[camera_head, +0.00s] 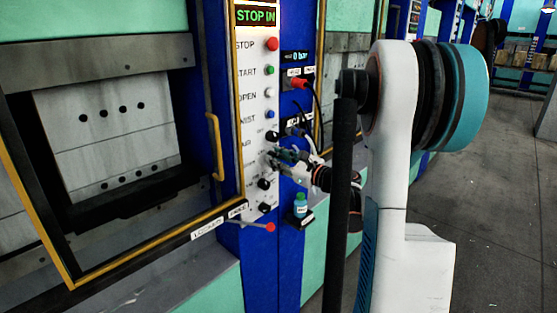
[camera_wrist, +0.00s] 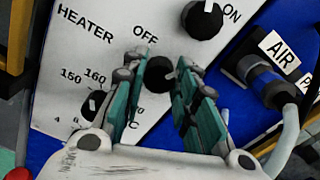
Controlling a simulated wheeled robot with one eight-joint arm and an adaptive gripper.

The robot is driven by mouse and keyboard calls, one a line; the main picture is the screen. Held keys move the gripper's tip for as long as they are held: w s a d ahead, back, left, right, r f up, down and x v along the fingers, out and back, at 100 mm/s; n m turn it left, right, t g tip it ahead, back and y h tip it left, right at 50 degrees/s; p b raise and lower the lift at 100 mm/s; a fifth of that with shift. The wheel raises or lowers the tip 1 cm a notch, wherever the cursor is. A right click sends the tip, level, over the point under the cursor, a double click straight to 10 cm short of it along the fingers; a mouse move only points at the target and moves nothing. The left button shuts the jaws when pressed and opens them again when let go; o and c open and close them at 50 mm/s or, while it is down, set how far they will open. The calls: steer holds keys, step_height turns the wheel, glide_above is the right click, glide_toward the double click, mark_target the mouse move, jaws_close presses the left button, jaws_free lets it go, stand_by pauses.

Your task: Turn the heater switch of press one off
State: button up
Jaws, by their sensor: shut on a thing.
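The heater switch is a black round knob (camera_wrist: 160,73) in line with the HEATER label, with the OFF label (camera_wrist: 146,33) above it in the wrist view. A white mark shows on its right side. My gripper (camera_wrist: 157,76) has its teal fingers on either side of this knob and is shut on it. In the head view my gripper (camera_head: 277,157) is at the white control panel (camera_head: 253,113) of the press, and its fingers hide the knob. Which way the knob is turned is hard to tell.
Another black knob (camera_wrist: 202,19) beside ON sits above, and a temperature dial (camera_wrist: 92,105) marked 150 and 160 lies below. An AIR connector (camera_wrist: 265,82) with a hose is to the right. A yellow handle (camera_head: 215,147) and a small bottle (camera_head: 300,205) are near the panel.

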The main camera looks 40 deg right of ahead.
steer(key=n, duration=1)
steer(key=shift+a+f+n+b, duration=0.1)
steer(key=shift+f+n+b, duration=0.05)
steer(key=shift+n+b, duration=0.25)
stand_by(0.4)
steer(key=o, duration=1)
steer(key=shift+o, duration=0.2)
steer(key=s, duration=1.2)
steer(key=shift+d, duration=0.45)
